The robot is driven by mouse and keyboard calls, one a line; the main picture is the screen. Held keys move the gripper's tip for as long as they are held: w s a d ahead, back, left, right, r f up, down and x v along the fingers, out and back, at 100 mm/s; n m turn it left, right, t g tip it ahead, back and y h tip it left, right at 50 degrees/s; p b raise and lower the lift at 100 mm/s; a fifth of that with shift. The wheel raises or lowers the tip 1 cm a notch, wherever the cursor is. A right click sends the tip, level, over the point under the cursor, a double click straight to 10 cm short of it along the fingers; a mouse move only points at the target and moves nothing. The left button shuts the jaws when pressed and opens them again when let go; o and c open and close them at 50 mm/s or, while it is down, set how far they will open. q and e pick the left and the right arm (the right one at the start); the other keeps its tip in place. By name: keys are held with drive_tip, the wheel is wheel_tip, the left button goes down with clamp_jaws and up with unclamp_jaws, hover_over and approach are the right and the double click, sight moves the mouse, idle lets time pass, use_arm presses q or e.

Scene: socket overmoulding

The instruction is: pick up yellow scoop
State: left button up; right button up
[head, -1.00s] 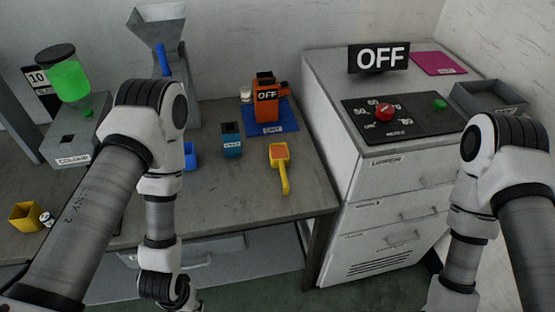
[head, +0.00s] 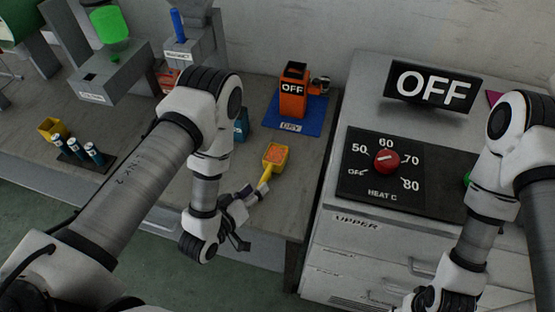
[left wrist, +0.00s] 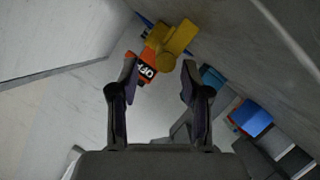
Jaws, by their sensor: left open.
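The yellow scoop (head: 275,157) lies on the grey bench near its right end, with orange contents in its bowl and its handle pointing toward the front edge. My left gripper (head: 252,196) is open beside the end of the handle. In the left wrist view the scoop (left wrist: 176,43) shows ahead of the fingertips, its handle end facing the camera between the two open fingers (left wrist: 159,66). No contact with the scoop is visible. My right arm is at the right of the head view, its gripper out of frame.
An orange machine marked OFF (head: 292,92) stands on a blue mat (head: 315,127) behind the scoop. A teal container (head: 241,124) is left of it, partly hidden by my arm. A grey cabinet with a red heat dial (head: 386,161) stands right of the bench.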

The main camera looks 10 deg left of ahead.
sight(263, 181)
use_arm(q)
drive_tip(key=w+f+b, duration=0.2)
drive_tip(key=shift+w+d+b, duration=0.2)
drive_tip(key=shift+d+b, duration=0.1)
drive_tip(key=shift+d, duration=0.1)
drive_tip(key=shift+x, duration=1.1)
drive_tip(key=shift+w+r, duration=0.15)
drive_tip(key=shift+w, duration=0.05)
drive_tip(key=shift+s, duration=0.1)
use_arm(e)
drive_tip(key=f, duration=0.3)
drive_tip(key=shift+s, duration=0.35)
use_arm(q)
drive_tip(key=shift+s+r, duration=0.1)
drive_tip(key=c, duration=0.4)
clamp_jaws()
use_arm(e)
drive_tip(key=shift+r, duration=0.1)
use_arm(q)
drive_tip(key=shift+r, duration=0.1)
use_arm(e)
drive_tip(key=shift+r, duration=0.1)
